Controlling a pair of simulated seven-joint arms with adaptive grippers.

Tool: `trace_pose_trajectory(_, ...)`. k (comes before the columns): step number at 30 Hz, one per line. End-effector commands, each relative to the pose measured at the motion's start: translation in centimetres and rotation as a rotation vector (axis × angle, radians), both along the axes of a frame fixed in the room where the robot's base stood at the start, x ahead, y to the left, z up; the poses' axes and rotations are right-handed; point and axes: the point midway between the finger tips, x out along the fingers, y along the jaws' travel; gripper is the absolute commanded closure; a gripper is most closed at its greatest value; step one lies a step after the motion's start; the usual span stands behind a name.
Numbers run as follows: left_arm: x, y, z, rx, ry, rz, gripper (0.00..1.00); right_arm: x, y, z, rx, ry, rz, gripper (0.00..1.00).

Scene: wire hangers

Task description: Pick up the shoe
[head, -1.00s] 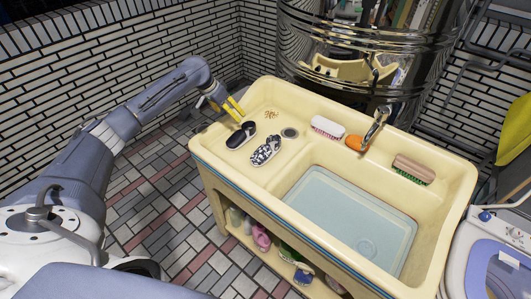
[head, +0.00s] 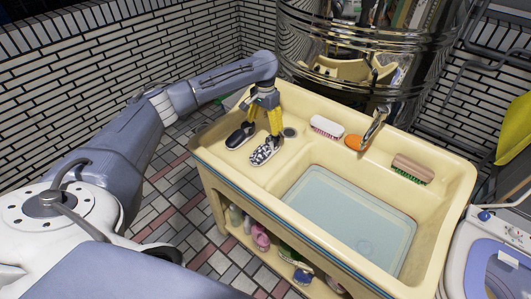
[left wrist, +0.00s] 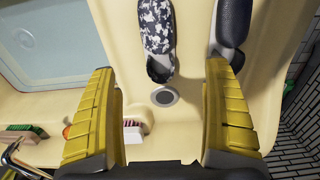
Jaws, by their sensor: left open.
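A pair of shoes sits on the left, raised part of the cream sink (head: 212,151). One is a dark shoe (head: 238,137); the other is a black-and-white patterned shoe (head: 264,152), to its right. My left gripper (head: 264,127) has yellow fingers and is open above the shoes, pointing down. In the left wrist view the patterned shoe (left wrist: 156,35) lies between and beyond the two fingers (left wrist: 163,112). The dark shoe (left wrist: 232,28) lies beyond the right-hand finger. Nothing is held. My right gripper is not in view.
A drain (head: 290,133) is close to the shoes. A white-and-pink brush (head: 327,127), an orange item (head: 354,142), a faucet (head: 376,122) and a green-bristled brush (head: 411,168) line the back ledge. A washing machine (head: 499,250) stands right.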

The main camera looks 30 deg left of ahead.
Motion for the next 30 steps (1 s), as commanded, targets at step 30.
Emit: trace_pose_trajectory(30, -0.2, -0.4, -12.1, -0.001, 0.001, -0.001, 0.17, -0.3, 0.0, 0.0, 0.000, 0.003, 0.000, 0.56)
